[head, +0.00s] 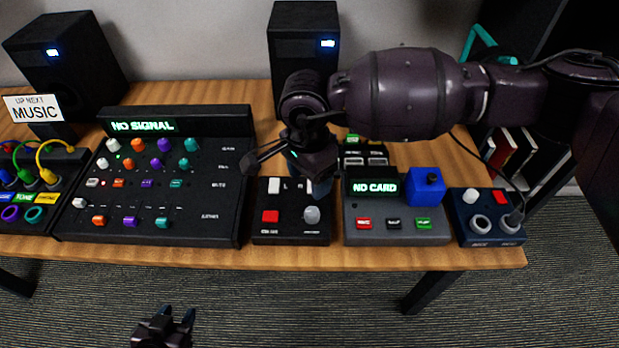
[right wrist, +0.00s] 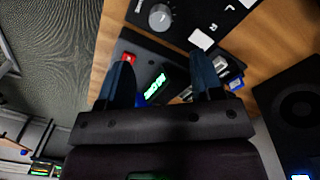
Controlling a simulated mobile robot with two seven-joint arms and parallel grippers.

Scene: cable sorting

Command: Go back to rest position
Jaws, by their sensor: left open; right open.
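My right gripper (head: 283,172) is open and empty. In the head view it hangs over the table, above the back of the small black box (head: 262,236) with a red button and a grey knob. My right arm reaches in from the right edge. In the right wrist view the two fingers of my right gripper (right wrist: 162,78) are spread, with nothing between them but the devices beyond. My left gripper (head: 167,322) is open and empty at the bottom of the head view, in front of the table and over the carpet.
The wooden table (head: 390,258) carries a mixer panel (head: 205,210) reading "NO SIGNAL", a "NO CARD" box (head: 394,232), a blue block (head: 424,190) on it, and a dark blue box (head: 470,236). Two speakers (head: 68,62) (head: 300,45) stand behind. The carpet (head: 300,310) in front is clear.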

